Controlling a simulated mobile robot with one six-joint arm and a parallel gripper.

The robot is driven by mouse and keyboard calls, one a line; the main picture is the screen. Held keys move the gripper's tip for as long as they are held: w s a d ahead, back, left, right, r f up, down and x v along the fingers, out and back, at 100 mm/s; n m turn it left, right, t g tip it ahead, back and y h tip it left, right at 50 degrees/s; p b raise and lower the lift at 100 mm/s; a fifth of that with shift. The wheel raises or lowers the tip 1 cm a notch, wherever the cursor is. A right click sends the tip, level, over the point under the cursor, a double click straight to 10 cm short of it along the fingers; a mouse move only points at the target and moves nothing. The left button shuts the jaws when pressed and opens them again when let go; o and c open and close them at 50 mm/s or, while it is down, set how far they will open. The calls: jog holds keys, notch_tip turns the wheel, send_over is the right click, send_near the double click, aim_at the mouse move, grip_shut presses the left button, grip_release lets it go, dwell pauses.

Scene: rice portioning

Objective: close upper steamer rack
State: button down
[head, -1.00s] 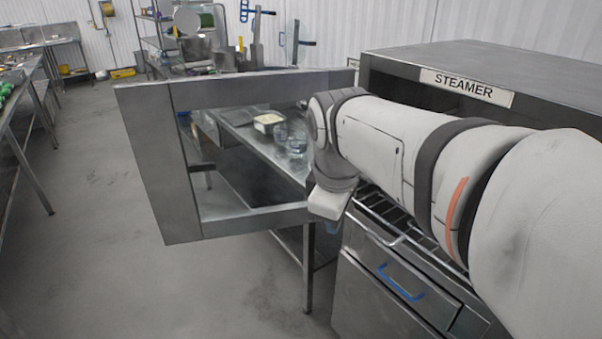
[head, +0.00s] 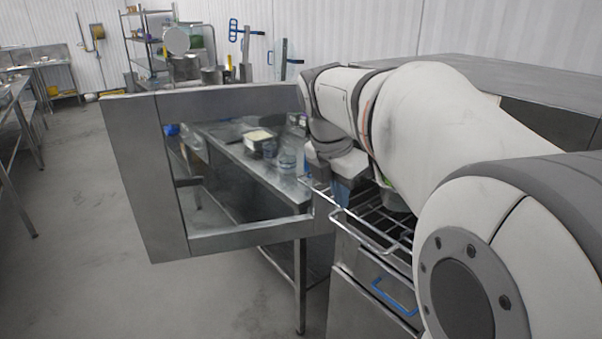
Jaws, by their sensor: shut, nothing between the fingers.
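The upper steamer rack (head: 372,232) is a wire rack with a bar handle, sticking out of the steamer front at the centre right. The steamer (head: 470,72) is a grey metal cabinet, largely hidden behind my arm. Its framed door (head: 145,180) stands wide open to the left. My gripper (head: 343,197) points down with bluish fingers, at the rack's left side near its front. It is shut with nothing held. I cannot tell whether it touches the rack. A bit of something green shows on the rack beneath my arm.
Below the rack is a metal drawer front with a blue handle (head: 394,297). Behind the open door, a steel table (head: 225,150) holds a container of pale food (head: 258,138) and clear containers (head: 287,160). The floor at left is clear.

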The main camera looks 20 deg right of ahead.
jog(key=shift+x, duration=2.15)
